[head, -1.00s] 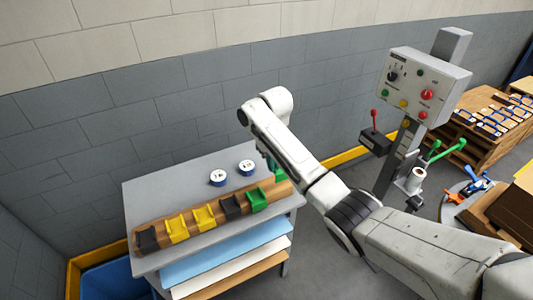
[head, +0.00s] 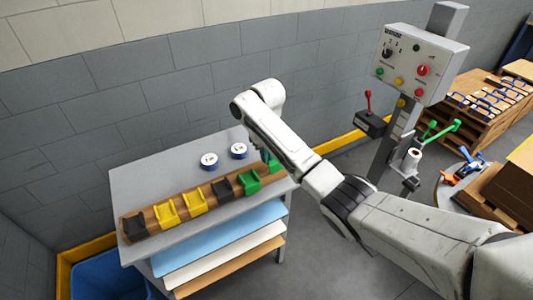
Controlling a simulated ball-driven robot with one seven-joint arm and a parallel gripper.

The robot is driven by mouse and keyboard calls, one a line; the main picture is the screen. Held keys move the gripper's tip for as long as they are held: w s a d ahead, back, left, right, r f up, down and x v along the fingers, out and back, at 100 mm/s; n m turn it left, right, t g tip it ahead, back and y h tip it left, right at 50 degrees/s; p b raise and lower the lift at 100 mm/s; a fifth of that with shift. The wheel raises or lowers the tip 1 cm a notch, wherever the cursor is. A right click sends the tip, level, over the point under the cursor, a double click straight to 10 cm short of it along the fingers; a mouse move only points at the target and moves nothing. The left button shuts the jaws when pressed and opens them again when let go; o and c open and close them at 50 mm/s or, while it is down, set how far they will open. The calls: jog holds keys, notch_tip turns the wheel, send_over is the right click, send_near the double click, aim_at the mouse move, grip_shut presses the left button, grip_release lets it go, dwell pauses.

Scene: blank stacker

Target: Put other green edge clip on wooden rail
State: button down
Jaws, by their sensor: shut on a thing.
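The wooden rail (head: 230,195) lies along the front of a grey-topped table, with black, yellow and green clips seated on it in a row. One green edge clip (head: 249,181) sits on the rail toward its right end. The other green edge clip (head: 274,165) is farther right, at the rail's right end, partly hidden by my arm. My gripper (head: 268,158) is shut on this other clip. My wrist hides most of the gripper, and I cannot tell whether the clip touches the rail.
Two round white-and-blue rolls (head: 209,160) and (head: 238,150) sit on the table behind the rail. A control panel (head: 412,65) on a post stands to the right. A blue bin (head: 105,272) is at lower left. Sheets lie on shelves below the tabletop.

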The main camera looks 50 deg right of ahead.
jog(key=shift+f+b, duration=1)
jog(key=shift+f, duration=1.25)
jog(key=shift+f, duration=0.2)
jog(key=c, duration=1.2)
grip_release()
jog(key=shift+o, duration=0.2)
notch_tip(320, 180, up, 11)
jog(key=shift+f+p, duration=0.1)
jog(key=shift+p, duration=0.6)
